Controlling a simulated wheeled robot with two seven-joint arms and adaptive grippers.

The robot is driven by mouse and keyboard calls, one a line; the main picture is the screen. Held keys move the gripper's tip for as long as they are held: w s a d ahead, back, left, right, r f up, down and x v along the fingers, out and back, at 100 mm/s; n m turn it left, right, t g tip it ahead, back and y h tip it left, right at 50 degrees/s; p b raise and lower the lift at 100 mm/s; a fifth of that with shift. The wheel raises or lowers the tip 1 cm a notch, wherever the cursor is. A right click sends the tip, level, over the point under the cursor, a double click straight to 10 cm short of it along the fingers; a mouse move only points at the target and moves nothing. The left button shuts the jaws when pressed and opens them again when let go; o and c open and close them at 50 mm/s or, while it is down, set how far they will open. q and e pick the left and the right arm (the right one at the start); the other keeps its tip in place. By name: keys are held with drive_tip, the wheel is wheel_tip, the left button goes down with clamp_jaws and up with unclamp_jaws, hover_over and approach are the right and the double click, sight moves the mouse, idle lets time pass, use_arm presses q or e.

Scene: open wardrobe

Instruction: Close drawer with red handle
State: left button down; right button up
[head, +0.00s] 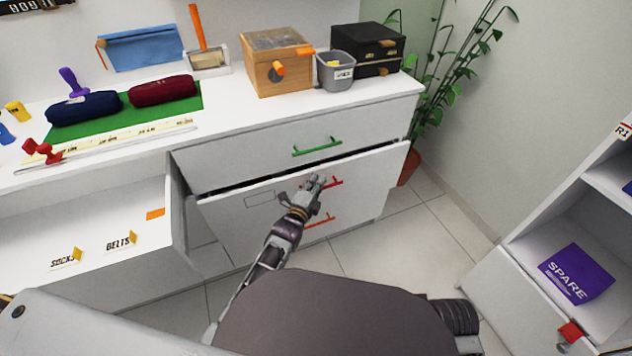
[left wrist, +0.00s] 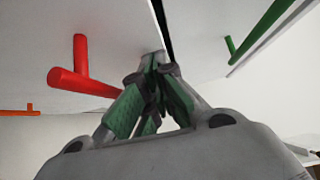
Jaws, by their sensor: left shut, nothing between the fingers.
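The drawer with the red handle (head: 370,178) is the middle one of the white chest and stands slightly open. A dark gap shows above its front. Its red handle (head: 336,182) is partly hidden behind my left gripper (head: 315,182). In the left wrist view the red handle (left wrist: 81,68) is to the left of the shut fingertips (left wrist: 155,62). They are at the drawer front, close to its upper edge, and hold nothing. I cannot tell whether they touch the front. My right gripper is not in view.
A green handle (head: 317,147) is on the drawer above, an orange handle (head: 320,221) below. At left, a wide drawer (head: 85,231) with SOCKS and BELTS labels is open. A wooden box (head: 265,72) stands on top. A shelf unit (head: 520,262) is at right; tiled floor (head: 400,245) lies between.

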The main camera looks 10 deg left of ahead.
sight(312, 171)
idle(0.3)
use_arm(q)
drive_tip(key=w+a, duration=0.2)
drive_tip(key=w, duration=0.1)
drive_tip(key=shift+w+a+r, duration=0.1)
drive_tip(key=shift+a+r, duration=0.05)
drive_tip(key=shift+a, duration=0.1)
idle(0.5)
